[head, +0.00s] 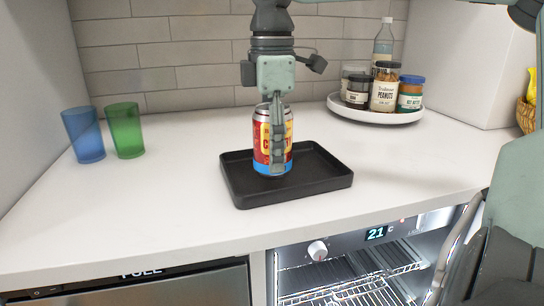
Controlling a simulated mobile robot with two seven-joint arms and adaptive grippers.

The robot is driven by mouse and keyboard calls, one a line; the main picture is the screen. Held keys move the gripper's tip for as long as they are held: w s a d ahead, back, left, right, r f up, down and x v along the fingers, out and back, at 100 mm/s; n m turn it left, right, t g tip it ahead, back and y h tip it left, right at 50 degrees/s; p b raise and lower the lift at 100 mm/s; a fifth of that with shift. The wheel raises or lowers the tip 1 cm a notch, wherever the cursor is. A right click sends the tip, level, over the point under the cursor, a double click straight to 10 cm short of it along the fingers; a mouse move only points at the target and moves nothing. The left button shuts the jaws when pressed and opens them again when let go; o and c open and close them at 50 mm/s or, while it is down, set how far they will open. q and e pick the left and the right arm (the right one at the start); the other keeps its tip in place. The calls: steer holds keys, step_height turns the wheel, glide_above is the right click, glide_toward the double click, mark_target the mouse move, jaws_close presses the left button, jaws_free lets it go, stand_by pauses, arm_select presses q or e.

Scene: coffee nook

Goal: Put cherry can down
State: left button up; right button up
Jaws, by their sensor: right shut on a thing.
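The cherry can (261,150), red and yellow with a blue band at the bottom, is upright over the black tray (300,195) on the white counter. My right gripper (277,160) comes down from above and is shut on the can, one finger showing across its front. The can's base is inside the tray's outline, at or very near its floor; I cannot tell if it touches. My left gripper is not in view.
A blue cup (83,135) and a green cup (125,130) stand at the left. A round white tray (375,115) with jars and a bottle (383,40) is at the back right. An open lit appliance (350,270) is below the counter.

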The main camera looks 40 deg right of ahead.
steer(key=shift+f, duration=0.95)
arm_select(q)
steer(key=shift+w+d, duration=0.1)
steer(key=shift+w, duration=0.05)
arm_select(e)
steer(key=shift+f, duration=0.15)
steer(key=o, duration=1.2)
steer(key=shift+o, duration=1.4)
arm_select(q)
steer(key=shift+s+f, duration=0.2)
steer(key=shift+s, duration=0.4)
